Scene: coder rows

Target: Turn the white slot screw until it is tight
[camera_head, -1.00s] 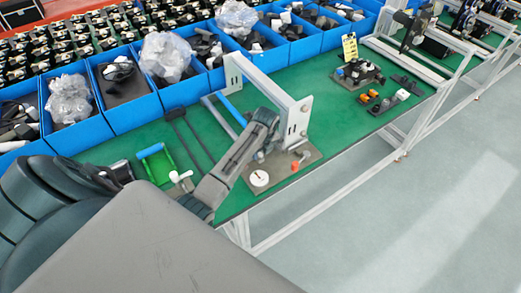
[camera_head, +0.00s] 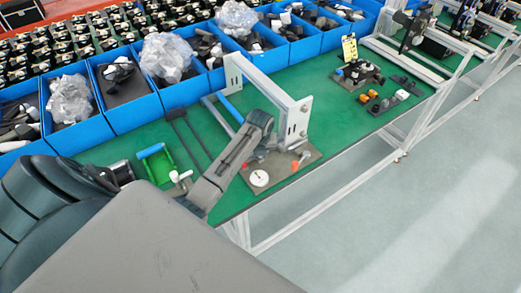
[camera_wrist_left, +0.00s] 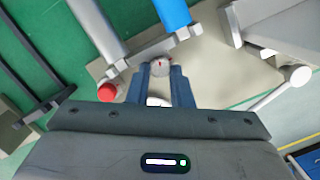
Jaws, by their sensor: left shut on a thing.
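The white slot screw (camera_wrist_left: 161,65) shows as a small round pale head with a red mark in the left wrist view, at the fingertips. My left gripper (camera_wrist_left: 161,76) points at it and is shut on it. In the head view my left gripper (camera_head: 261,156) reaches down onto the grey base plate (camera_head: 282,170), and its arm and fingers mostly hide the screw. A white dial (camera_head: 259,178) lies on the plate just in front. In the wrist view a white surface between the fingers is partly covered. My right gripper is not in view.
A metal frame (camera_head: 298,118) stands close behind and right of the gripper. A red knob (camera_wrist_left: 107,92) and a white-tipped lever (camera_wrist_left: 299,75) flank the screw. Blue bins (camera_head: 125,100) line the back. The green table (camera_head: 330,120) has free room to the right.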

